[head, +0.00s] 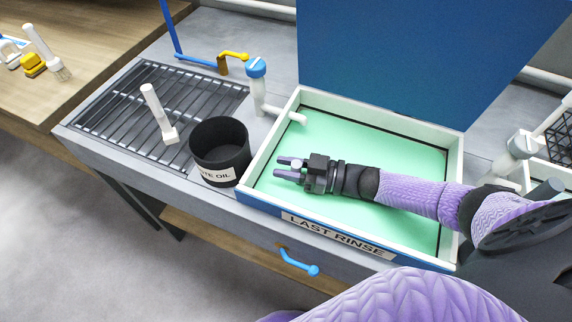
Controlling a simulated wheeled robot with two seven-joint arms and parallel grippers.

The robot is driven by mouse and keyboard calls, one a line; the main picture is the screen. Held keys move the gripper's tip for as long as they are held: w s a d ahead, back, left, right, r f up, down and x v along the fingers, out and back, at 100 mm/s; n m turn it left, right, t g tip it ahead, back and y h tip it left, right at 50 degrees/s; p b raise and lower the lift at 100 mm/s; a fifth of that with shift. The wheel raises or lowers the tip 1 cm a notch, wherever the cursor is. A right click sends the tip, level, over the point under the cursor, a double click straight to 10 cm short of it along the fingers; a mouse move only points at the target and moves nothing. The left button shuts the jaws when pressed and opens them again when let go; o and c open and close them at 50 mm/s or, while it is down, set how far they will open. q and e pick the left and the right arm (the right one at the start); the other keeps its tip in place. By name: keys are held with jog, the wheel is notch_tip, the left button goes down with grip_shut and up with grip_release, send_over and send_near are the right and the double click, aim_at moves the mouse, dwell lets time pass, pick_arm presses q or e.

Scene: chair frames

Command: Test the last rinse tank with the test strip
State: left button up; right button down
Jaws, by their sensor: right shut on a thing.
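The last rinse tank (270,150) is a white-rimmed, blue-fronted box labelled "LAST RINSE", with pale green liquid inside. Its large blue lid (420,60) stands up at the back. My right gripper (284,168) is over the left part of the tank, pointing left. It is shut on a small white thing (297,163), seemingly the test strip. Most of that thing is hidden by the fingers, and I cannot tell whether it touches the liquid. My left gripper is not in view.
A black waste oil pot (220,140) stands left of the tank. A brush (160,115) lies on the dark grate (110,105). A white tap (258,88) reaches over the tank's left rim. A blue handle (299,263) sticks out in front. Another brush (45,50) is on the wooden table.

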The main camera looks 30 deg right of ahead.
pick_arm(q)
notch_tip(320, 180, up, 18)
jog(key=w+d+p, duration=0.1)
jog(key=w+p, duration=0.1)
jog(key=p, duration=1.5)
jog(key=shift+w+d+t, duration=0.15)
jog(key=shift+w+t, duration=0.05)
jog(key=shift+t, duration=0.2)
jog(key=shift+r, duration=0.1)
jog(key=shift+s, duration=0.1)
